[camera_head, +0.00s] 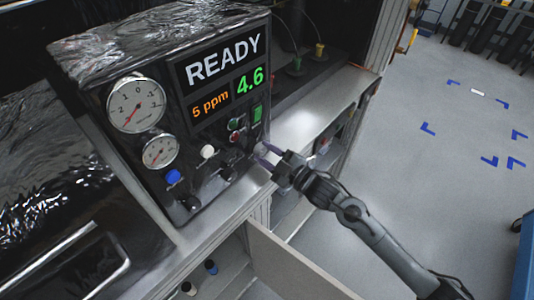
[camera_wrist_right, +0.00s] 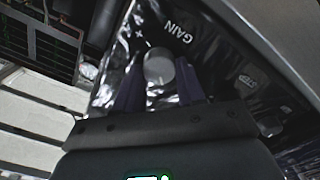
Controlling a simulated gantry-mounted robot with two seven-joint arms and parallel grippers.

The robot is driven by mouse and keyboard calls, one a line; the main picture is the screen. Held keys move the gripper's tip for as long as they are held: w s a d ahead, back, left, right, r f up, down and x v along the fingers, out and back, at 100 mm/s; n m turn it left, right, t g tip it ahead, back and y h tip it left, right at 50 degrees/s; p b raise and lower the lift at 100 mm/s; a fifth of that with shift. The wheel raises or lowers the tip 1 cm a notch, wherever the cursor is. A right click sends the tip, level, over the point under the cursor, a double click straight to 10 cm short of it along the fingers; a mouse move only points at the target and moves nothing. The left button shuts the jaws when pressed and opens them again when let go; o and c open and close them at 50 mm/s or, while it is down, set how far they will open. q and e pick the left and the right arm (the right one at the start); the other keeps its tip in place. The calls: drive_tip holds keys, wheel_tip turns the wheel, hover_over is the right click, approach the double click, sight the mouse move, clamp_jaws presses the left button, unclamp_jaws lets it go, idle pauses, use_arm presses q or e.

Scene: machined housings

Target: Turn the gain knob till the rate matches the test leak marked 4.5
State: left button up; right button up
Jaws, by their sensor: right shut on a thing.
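The leak tester (camera_head: 165,58) is a glossy dark box with a screen (camera_head: 222,80) that reads READY, 5 ppm in orange and 4.6 in green. My right gripper (camera_head: 267,155) reaches the lower right of its front panel. In the right wrist view the gain knob (camera_wrist_right: 158,66), a grey round cap under the word GAIN and a plus mark, sits between the two purple fingers, which are shut on it. In the head view the fingers mostly hide the knob. My left gripper is not in view. The 4.5 test leak marking cannot be made out.
Two dial gauges (camera_head: 136,103), a blue button (camera_head: 173,177), a white button (camera_head: 207,151) and a green switch (camera_head: 257,113) share the panel.

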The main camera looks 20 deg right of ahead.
drive_tip(key=shift+n, duration=0.4)
drive_tip(key=o, duration=1)
drive_tip(key=shift+s+d, duration=0.15)
drive_tip(key=shift+s, duration=0.1)
drive_tip(key=shift+v, duration=5.15)
